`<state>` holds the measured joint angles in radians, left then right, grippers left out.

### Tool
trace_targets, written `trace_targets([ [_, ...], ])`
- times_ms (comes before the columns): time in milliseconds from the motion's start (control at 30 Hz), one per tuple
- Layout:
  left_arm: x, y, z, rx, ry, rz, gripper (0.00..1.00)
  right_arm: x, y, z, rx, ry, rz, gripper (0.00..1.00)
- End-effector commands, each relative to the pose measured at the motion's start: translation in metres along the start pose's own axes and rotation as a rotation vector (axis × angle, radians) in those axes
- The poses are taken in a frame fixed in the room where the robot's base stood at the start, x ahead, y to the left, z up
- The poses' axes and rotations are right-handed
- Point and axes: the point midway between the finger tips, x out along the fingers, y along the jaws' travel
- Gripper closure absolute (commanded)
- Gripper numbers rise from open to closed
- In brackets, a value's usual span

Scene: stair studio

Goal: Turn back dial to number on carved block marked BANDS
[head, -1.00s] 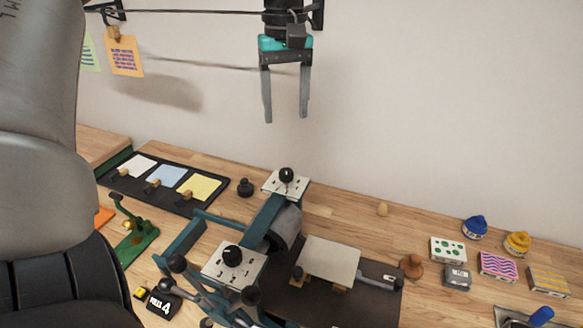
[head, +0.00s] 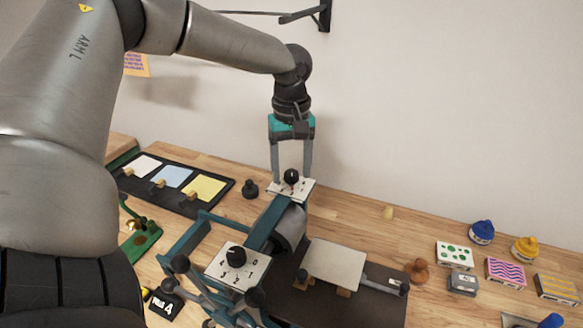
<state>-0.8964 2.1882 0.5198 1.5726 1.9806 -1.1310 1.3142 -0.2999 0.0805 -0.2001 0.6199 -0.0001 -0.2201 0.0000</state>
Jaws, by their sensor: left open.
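The back dial is a black knob (head: 291,176) on a white plate (head: 302,189) at the rear of the teal-framed press. My left gripper (head: 291,181) is open and points down over this dial, with one finger on each side of the knob; I cannot tell whether they touch it. A front dial (head: 236,256) with numbers around it sits on a nearer white plate. A small grey block (head: 463,284) with pale markings too small to read lies at the right among patterned blocks. I cannot make out the word BANDS anywhere. My right gripper is not in view.
Patterned blocks with green dots (head: 454,255), pink waves (head: 506,271) and yellow stripes (head: 556,288) lie at the right, near a blue jar (head: 481,232) and a yellow jar (head: 525,248). A black tray (head: 225,189) with coloured sheets is at the left. The wall stands close behind.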

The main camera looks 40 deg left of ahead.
Motion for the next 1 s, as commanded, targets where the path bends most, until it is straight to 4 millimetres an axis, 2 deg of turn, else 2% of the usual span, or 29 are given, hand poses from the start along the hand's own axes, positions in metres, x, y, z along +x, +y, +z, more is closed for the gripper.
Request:
trace_targets([
  [133, -0.0002, 0.0001, 0.0, 0.0, 0.0, 0.0, 0.35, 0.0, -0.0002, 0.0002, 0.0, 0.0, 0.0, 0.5],
  [700, -0.0005, 0.0001, 0.0, 0.0, 0.0, 0.0, 0.99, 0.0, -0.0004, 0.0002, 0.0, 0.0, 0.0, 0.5],
  [1000, -0.0007, 0.0, 0.0, 0.003, 0.0, 0.0, 1.0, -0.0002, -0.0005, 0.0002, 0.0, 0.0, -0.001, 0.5],
])
